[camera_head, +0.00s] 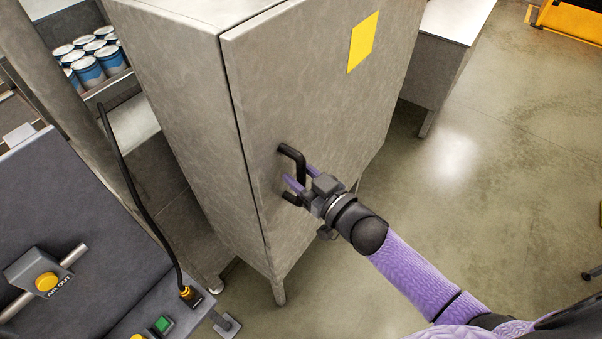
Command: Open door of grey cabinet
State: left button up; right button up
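The grey cabinet (190,110) stands upright in the middle of the view. Its door (330,100) faces right and looks shut, with a dark seam along its left edge. A black bar handle (301,168) is on the door near that edge. My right gripper (299,175) is at the handle, its two purple fingers apart on either side of the bar. A gap seems to show between fingers and bar, so it looks open; contact is unclear. My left gripper is not in view.
A yellow sheet (363,41) is on the door's upper part. A grey control panel (70,230) with a black cable stands at left. Several blue-and-white cans (88,70) sit behind the cabinet. A grey table (440,50) stands beyond. The floor (500,170) at right is mostly clear.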

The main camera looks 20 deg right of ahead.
grip_shut()
dwell(1.2)
